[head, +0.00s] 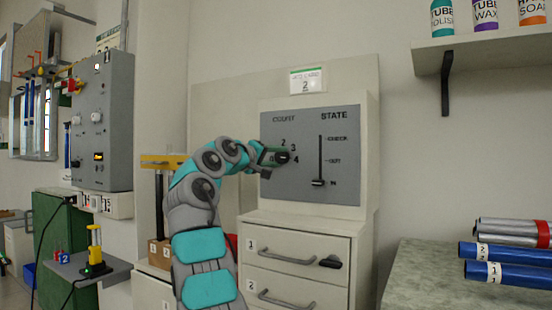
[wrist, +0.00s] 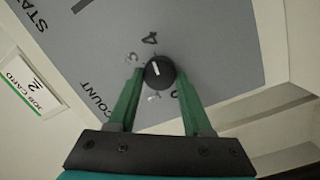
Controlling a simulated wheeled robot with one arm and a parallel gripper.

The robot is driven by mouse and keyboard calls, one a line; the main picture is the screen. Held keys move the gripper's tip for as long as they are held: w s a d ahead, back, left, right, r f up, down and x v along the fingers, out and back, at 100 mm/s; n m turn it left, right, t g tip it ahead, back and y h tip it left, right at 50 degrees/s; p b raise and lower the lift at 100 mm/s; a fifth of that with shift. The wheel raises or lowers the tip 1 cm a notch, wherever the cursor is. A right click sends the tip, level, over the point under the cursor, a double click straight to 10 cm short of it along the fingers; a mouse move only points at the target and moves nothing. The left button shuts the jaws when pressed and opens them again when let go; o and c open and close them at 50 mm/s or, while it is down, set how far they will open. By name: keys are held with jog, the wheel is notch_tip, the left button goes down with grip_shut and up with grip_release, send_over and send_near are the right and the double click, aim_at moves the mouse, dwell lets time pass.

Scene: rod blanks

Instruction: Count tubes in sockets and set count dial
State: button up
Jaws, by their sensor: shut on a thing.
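My gripper (head: 265,158) is at the count dial on the grey panel (head: 342,180). In the wrist view its two green fingers (wrist: 159,78) are on either side of the round black dial knob (wrist: 160,71), shut on it. The knob has a short white mark; the figures 4 and 3 show beside it, and others are partly hidden by the fingers. The head view shows 2, 3 and 4 around the knob. The state slider (head: 318,182) is at the bottom, beside IN. Blue tubes (head: 512,251) labelled 2 and 1 lie on the right bench.
A job card (head: 306,81) above the panel shows a 2. Numbered drawers (head: 296,255) stand below it. A shelf (head: 490,45) with bottles is at upper right.

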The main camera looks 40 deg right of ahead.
grip_shut()
jog(key=shift+m, duration=0.5)
jog(key=o, duration=0.8)
grip_release()
jog(key=shift+a, duration=0.1)
jog(key=b+v, duration=0.2)
jog(key=v, duration=0.5)
jog(key=shift+s+a, duration=0.1)
jog(key=shift+a, duration=0.2)
